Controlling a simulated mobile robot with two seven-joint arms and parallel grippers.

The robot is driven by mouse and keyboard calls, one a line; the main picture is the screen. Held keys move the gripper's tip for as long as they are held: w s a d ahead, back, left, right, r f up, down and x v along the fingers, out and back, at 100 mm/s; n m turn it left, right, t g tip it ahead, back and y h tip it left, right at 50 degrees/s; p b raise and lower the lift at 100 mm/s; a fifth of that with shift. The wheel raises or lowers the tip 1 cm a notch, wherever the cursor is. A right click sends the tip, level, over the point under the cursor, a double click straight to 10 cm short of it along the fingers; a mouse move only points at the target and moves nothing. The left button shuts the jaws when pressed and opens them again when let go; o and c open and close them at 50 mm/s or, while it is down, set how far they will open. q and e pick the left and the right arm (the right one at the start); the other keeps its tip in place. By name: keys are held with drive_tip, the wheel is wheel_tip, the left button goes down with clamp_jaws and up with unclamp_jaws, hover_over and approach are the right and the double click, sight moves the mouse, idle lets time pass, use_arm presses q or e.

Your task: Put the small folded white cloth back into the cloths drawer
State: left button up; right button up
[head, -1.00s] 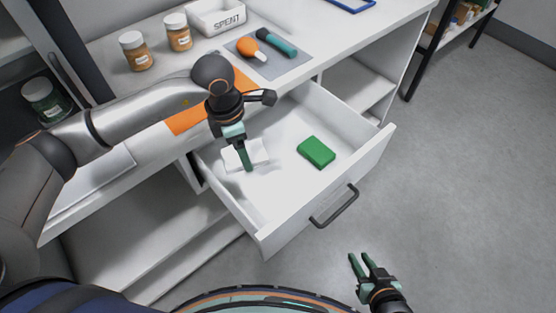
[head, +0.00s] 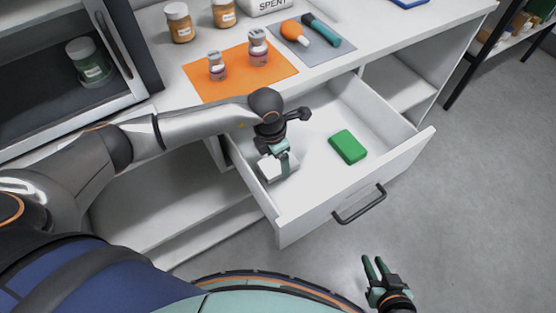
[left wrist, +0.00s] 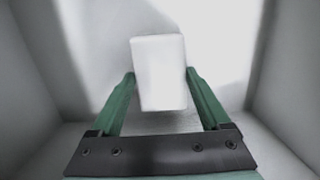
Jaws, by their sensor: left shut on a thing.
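My left gripper (head: 284,165) reaches down into the drawer and is shut on the cloth. In the left wrist view the cloth (left wrist: 159,72) sits between the two green fingers (left wrist: 160,95), with pale drawer walls around it. I cannot tell whether the cloth touches the drawer floor. My right gripper (head: 373,268) is open and empty, out over the floor in front of the drawer.
A green folded cloth (head: 348,147) lies in the drawer, right of the white one. On the counter are an orange mat (head: 240,88) with two vials, a grey mat (head: 325,50) with tools, and orange-brown jars (head: 179,22). The drawer front has a dark handle (head: 360,205).

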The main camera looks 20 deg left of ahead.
sight(273, 165)
use_arm(q)
drive_tip(key=shift+f, duration=0.55)
drive_tip(key=shift+f, duration=0.2)
drive_tip(key=o, duration=1)
drive_tip(key=shift+o, duration=0.2)
drive_tip(key=shift+r, duration=0.2)
wheel_tip(273, 165, up, 12)
drive_tip(key=s, duration=0.1)
drive_tip(key=shift+a+p, duration=0.45)
